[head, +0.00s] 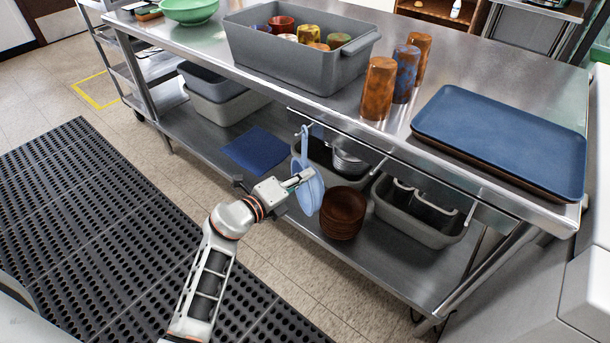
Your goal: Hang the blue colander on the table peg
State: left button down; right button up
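The light blue colander (311,197) is upright and seen nearly edge-on in front of the steel table's long side. Its handle points up, and the handle's end is at the table peg (297,129) under the table edge. I cannot tell whether the peg passes through the handle's hole. My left gripper (302,178) is at the colander where the handle meets the bowl, and its fingers look closed on it. The fingers hide part of the colander. My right gripper is not in view.
More pegs (379,166) stick out along the table edge. The lower shelf holds brown bowls (342,213), grey bins (417,215) and a dark blue mat (256,150). On top are a grey tub (290,65), patterned tumblers (378,90), blue trays (500,140) and a green bowl (189,10).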

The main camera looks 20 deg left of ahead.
pick_arm(q)
jog(key=c, duration=2.2)
grip_release()
jog(key=v, duration=1.2)
jog(key=shift+r, duration=0.1)
